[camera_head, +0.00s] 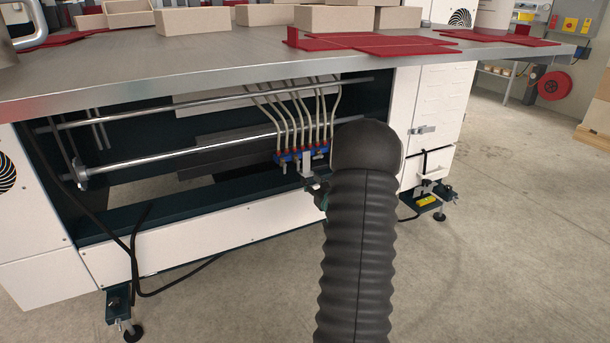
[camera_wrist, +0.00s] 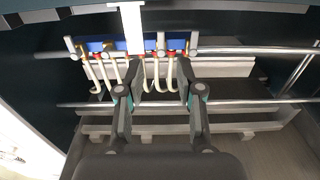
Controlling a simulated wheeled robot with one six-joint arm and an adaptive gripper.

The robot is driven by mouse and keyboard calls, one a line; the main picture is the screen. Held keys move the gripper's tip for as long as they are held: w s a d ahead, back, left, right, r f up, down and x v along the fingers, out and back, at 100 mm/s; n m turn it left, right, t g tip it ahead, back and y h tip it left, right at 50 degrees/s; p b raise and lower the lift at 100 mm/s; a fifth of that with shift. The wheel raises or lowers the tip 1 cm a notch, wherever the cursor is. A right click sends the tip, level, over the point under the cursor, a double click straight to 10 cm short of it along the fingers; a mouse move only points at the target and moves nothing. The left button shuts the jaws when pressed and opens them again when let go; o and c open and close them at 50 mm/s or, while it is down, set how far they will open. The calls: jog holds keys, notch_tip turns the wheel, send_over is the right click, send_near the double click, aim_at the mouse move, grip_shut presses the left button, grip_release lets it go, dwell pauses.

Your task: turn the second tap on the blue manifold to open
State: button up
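The blue manifold (camera_head: 289,157) hangs under the machine's table, with several pale hoses rising from it. It also shows along the top of the wrist view (camera_wrist: 97,46), where the hoses curve downward in the picture. Several silver tap handles with red parts sit along it; one tap (camera_wrist: 160,42) lies just beyond the space between my fingertips. My gripper (camera_wrist: 158,68) is open and empty, its two dark fingers apart and pointing at the manifold. Contact with the tap cannot be told.
A white upright bracket (camera_wrist: 132,28) stands in front of the manifold, close to the left finger. Metal rods (camera_head: 180,158) run across the bay. The table edge (camera_head: 200,92) overhangs above, and a white cabinet (camera_head: 437,105) stands to the right.

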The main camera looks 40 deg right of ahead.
jog(key=shift+v, duration=1.95)
